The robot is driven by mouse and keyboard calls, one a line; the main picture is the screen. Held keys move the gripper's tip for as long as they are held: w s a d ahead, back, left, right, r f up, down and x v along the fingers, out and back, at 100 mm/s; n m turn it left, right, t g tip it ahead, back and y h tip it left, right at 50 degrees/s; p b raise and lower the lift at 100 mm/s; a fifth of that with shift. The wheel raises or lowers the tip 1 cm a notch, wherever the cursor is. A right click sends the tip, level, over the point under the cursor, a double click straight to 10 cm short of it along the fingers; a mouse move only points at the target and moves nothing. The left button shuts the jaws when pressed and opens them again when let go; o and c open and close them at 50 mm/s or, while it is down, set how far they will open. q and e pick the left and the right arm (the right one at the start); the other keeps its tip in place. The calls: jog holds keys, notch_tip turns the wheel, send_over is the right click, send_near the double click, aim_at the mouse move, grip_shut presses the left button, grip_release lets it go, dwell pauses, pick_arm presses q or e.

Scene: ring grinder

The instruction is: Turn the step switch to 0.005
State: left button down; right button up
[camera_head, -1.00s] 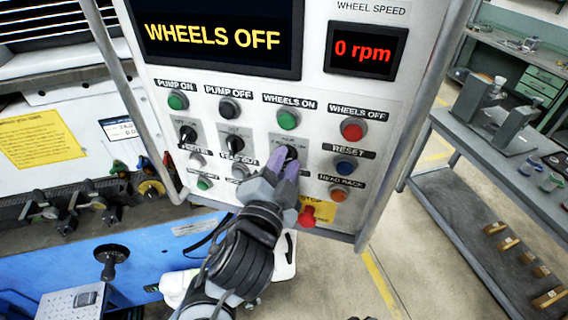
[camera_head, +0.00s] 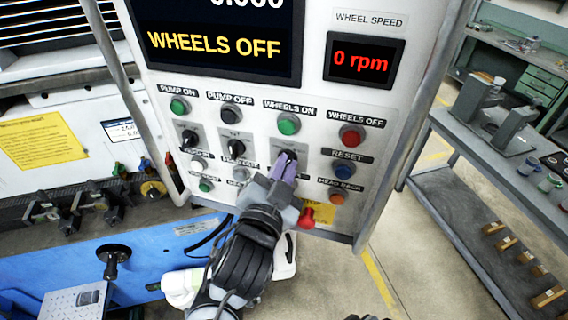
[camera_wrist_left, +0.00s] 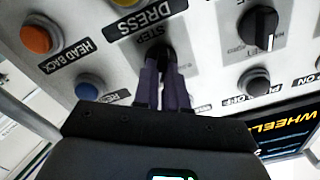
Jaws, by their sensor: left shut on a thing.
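The step switch (camera_wrist_left: 163,52) is a black knob on the white control panel, under a "STEP" label in the left wrist view. In the head view the switch (camera_head: 291,154) sits on a grey plate below the green WHEELS ON button, mostly hidden by my fingers. My left gripper (camera_head: 284,168) is shut on the knob with its purple fingers. In the left wrist view the fingertips (camera_wrist_left: 164,66) are close together at the knob. The position the switch points to is hidden. My right gripper is not identifiable.
Two other black knobs, at left (camera_head: 189,138) and middle (camera_head: 235,147), are beside the switch. The blue RESET button (camera_head: 343,171), orange HEAD BACK button (camera_head: 337,196) and red stop button (camera_head: 307,217) are close to my gripper. A display (camera_head: 218,40) reads WHEELS OFF.

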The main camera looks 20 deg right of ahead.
pick_arm(q)
jog(key=shift+w+a+r+n+p, duration=0.1)
jog(key=shift+n+p, duration=1.9)
jog(key=shift+n, duration=1.2)
jog(key=c, duration=1.2)
grip_release()
jog(key=shift+b+v, duration=1.6)
jog(key=shift+v, duration=3.85)
